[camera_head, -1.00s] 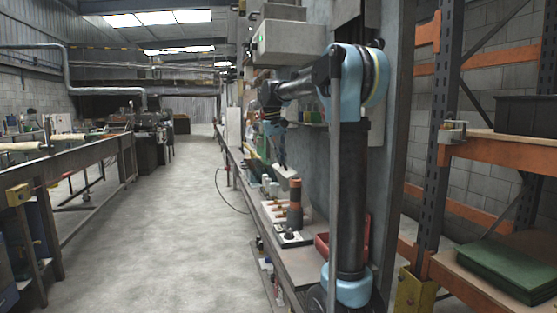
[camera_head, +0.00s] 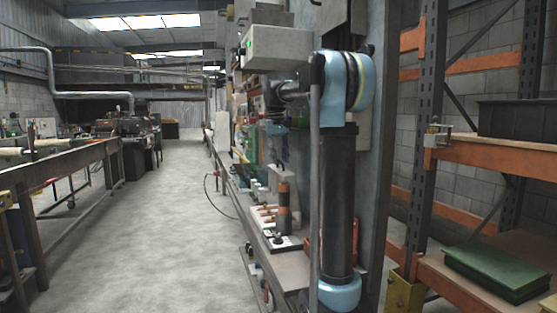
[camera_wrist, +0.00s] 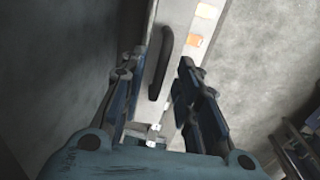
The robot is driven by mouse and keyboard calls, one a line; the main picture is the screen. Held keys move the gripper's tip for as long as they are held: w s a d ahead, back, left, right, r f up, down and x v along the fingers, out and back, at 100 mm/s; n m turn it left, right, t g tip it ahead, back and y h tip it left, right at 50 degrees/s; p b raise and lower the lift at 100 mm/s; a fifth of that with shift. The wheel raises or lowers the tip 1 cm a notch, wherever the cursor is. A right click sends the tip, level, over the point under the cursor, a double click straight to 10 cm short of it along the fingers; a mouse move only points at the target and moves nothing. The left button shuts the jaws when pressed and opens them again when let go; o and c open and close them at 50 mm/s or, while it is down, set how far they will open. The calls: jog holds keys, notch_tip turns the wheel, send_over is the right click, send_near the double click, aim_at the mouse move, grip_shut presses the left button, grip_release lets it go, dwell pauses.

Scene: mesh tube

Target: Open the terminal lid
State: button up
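A pale panel or box (camera_wrist: 180,45) runs up the middle of the wrist view, with a dark, elongated handle (camera_wrist: 160,62) on it. I take this for the terminal and its lid, but the lid's outline is not clear. My gripper (camera_wrist: 157,70) is open, its two fingers apart, one on each side of the handle in the picture. Nothing is visibly held, and contact with the handle cannot be told. In the head view, my gripper is small and partly hidden beside the wall bench, and the terminal cannot be made out for sure.
In the head view, a bench with an orange-and-black cylinder (camera_head: 284,205) runs along the wall. A grey box (camera_head: 285,48) juts out above. An orange rack (camera_head: 480,150) stands right. The floor aisle (camera_head: 165,220) at left is clear.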

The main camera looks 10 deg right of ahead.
jog(key=shift+r, duration=0.1)
notch_tip(320, 180, up, 7)
jog(key=shift+a, duration=0.3)
dwell(0.4)
